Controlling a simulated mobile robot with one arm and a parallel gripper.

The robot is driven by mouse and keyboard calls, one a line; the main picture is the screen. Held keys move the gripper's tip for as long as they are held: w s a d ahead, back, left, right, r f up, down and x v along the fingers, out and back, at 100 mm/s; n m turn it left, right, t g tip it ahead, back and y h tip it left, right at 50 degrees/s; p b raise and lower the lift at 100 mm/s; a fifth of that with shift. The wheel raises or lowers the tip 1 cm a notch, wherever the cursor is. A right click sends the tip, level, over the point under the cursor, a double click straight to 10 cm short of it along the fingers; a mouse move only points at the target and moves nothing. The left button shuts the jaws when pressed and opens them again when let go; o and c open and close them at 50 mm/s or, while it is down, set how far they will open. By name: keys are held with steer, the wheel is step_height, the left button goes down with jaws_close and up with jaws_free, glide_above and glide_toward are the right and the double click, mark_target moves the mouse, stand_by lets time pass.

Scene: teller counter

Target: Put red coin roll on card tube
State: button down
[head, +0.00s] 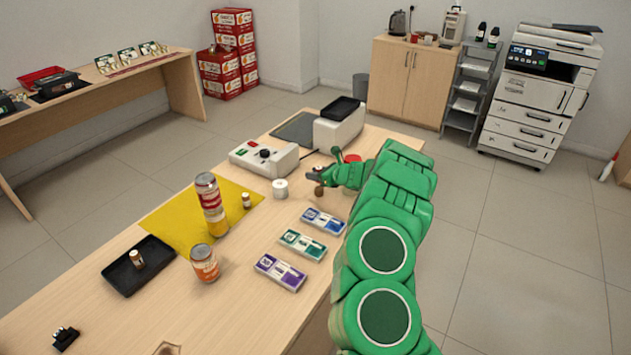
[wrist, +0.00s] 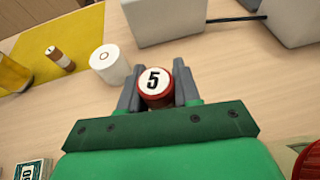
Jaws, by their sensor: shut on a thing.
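My gripper (wrist: 158,95) is shut on the red coin roll (wrist: 155,82), whose white end marked 5 faces the wrist camera. In the head view my gripper (head: 322,178) is over the far right part of the counter. A small brown piece (head: 319,190) shows below the fingers there; I cannot tell if it is the roll's lower part or a card tube under it. A white roll with a small centre hole (wrist: 110,63) stands just left of the gripper, also in the head view (head: 280,188). No other thing is clearly a card tube.
A white machine (head: 263,158) stands behind, left of the gripper.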

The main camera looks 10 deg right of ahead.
steer(key=shift+f, duration=1.6)
steer(key=shift+f, duration=0.1)
steer(key=c, duration=0.8)
jaws_free()
